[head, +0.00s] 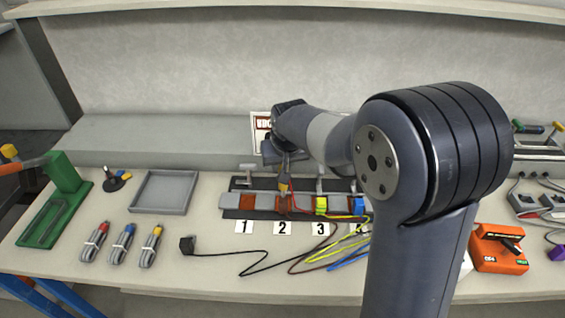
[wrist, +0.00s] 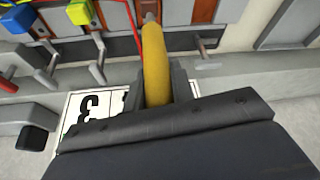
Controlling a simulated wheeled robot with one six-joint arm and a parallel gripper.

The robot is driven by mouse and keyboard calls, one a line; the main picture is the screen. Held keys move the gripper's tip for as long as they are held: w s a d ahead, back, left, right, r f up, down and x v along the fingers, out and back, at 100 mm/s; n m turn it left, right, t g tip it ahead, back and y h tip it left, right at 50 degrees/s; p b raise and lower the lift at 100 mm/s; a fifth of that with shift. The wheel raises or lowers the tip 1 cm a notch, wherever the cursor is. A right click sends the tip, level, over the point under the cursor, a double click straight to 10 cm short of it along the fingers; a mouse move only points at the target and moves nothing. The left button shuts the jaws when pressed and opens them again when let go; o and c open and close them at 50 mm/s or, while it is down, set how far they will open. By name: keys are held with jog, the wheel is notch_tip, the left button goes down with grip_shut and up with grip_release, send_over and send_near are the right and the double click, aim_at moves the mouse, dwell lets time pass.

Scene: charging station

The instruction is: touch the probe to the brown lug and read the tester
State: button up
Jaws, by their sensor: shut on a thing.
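My gripper (head: 285,163) is shut on a yellow probe (wrist: 156,65), which points down at the terminal rail (head: 236,213). The probe also shows in the head view (head: 284,184). Brown lugs sit on the rail at position 1 (head: 247,200) and position 2 (head: 283,206). The probe's far end is at or just above the brown lug at position 2; I cannot tell whether it touches. A yellow-green lug (head: 321,205) and a blue lug (head: 357,205) stand to the right. No tester reading is legible; I cannot tell which thing is the tester.
A partly hidden sign (head: 258,121) stands behind my gripper. Loose wires (head: 325,255) lie in front of the rail. A grey tray (head: 165,190), several cable bundles (head: 122,245) and a green stand (head: 62,190) are left. An orange box (head: 497,262) is right.

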jog(key=shift+f+b, duration=0.5)
jog(key=shift+f, duration=0.35)
dwell(1.1)
notch_tip(320, 180, up, 6)
jog(key=p, duration=0.4)
jog(key=shift+r+p, duration=0.15)
jog(key=shift+p, duration=0.15)
dwell(0.4)
